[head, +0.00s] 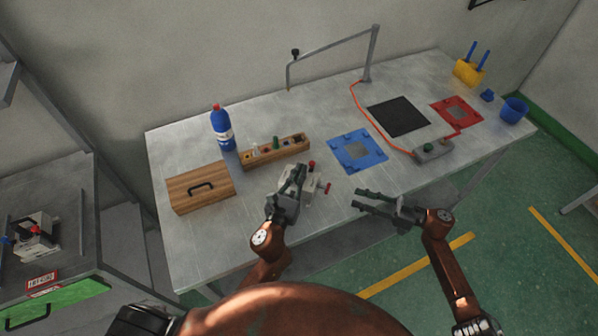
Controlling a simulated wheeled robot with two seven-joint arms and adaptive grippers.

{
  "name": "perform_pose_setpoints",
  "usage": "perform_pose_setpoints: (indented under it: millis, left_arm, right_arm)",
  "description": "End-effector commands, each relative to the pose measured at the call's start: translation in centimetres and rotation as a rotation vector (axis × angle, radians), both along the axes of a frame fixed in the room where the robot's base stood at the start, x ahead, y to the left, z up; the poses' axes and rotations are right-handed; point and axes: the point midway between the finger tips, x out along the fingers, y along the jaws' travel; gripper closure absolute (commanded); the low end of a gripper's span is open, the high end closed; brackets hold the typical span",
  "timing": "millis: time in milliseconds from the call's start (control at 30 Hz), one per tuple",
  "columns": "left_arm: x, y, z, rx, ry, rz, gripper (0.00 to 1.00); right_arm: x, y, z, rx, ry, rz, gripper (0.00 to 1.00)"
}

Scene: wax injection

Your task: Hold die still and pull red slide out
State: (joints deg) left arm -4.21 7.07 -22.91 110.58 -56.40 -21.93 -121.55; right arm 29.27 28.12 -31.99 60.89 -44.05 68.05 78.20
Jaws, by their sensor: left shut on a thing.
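The die (313,190) is a small pale block on the table's front middle, partly hidden behind my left gripper. A red knob (312,164) stands at its top. The red slide (327,188) sticks out of its right side. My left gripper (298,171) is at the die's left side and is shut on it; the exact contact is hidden. My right gripper (358,199) is open and empty, its fingers pointing left, to the right of the red slide and apart from it, near the table's front edge.
A wooden box (201,187), a blue bottle (222,130) and a wooden rack (262,156) stand left and behind. A blue plate (357,151), a black mat (398,116), a red plate (457,111) and a grey control box (434,150) lie to the right. A lamp arm (335,48) rises behind.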

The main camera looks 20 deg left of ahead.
Motion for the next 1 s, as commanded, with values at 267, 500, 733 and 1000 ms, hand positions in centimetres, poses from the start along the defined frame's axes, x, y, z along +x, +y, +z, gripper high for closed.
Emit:
perform_pose_setpoints:
  millis: [267, 500, 733, 1000]
  left_arm:
    - [0.0, 0.0, 0.0, 0.000, 0.000, 0.000, 1.00]
    - [0.0, 0.0, 0.0, 0.000, 0.000, 0.000, 1.00]
    - [0.0, 0.0, 0.0, 0.000, 0.000, 0.000, 1.00]
    - [0.0, 0.0, 0.0, 0.000, 0.000, 0.000, 1.00]
  right_arm:
    - [-0.3, 0.9, 1.5, 0.015, -0.046, 0.035, 0.52]
    - [-1.1, 2.2, 3.4, 0.048, -0.120, 0.090, 0.44]
    - [-0.8, 0.8, 2.2, 0.031, -0.122, 0.060, 0.44]
    - [-0.2, -1.3, 0.3, -0.004, -0.104, 0.007, 0.44]
